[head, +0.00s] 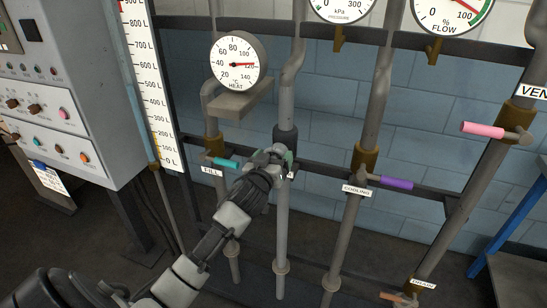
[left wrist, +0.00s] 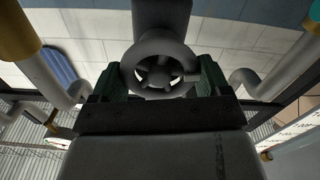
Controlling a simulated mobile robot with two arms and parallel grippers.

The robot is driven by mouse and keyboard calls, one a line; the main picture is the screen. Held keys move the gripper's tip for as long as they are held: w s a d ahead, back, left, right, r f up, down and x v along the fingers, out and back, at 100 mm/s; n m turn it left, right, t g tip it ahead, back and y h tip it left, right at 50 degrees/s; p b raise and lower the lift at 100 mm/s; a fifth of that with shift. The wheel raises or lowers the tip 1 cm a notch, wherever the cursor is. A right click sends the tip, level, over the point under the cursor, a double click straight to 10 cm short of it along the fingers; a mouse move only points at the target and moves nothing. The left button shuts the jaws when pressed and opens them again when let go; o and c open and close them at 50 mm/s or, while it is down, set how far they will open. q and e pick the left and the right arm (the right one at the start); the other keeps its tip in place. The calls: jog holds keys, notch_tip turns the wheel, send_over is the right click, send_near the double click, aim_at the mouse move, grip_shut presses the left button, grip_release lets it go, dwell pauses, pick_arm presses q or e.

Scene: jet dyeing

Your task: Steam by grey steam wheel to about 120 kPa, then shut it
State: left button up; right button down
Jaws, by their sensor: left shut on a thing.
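The grey steam wheel (left wrist: 157,72), a spoked handwheel on a grey pipe, is centred in the left wrist view. My left gripper (head: 273,163) is shut on it, with one green-padded jaw at each side of the rim. In the head view the gripper covers most of the wheel and its label. The pressure gauge (head: 342,8), marked kPa, is cut off by the top edge; its needle cannot be read. My right gripper is not in view.
The heat gauge (head: 237,63) reads about 120. Nearby are the teal fill lever (head: 223,163), purple cooling lever (head: 396,183), pink vent lever (head: 482,130) and drain lever (head: 398,298). A flow gauge (head: 450,12) hangs upper right. A control cabinet (head: 65,85) stands left.

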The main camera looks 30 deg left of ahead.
pick_arm(q)
jog(key=m+p, duration=0.1)
jog(key=m, duration=0.4)
jog(key=shift+d+r+p, duration=0.1)
jog(key=shift+p, duration=0.25)
jog(key=m+p, duration=0.1)
jog(key=m, duration=0.3)
jog(key=shift+d+m, duration=0.1)
jog(key=shift+m, duration=0.2)
jog(key=m+p, duration=0.1)
jog(key=m, duration=0.4)
jog(key=shift+w, duration=0.1)
jog(key=m, duration=0.3)
jog(key=m+p, duration=0.1)
jog(key=m, duration=0.1)
jog(key=shift+d+f, duration=0.1)
jog(key=shift+f, duration=0.25)
jog(key=shift+m, duration=0.3)
jog(key=o, duration=0.9)
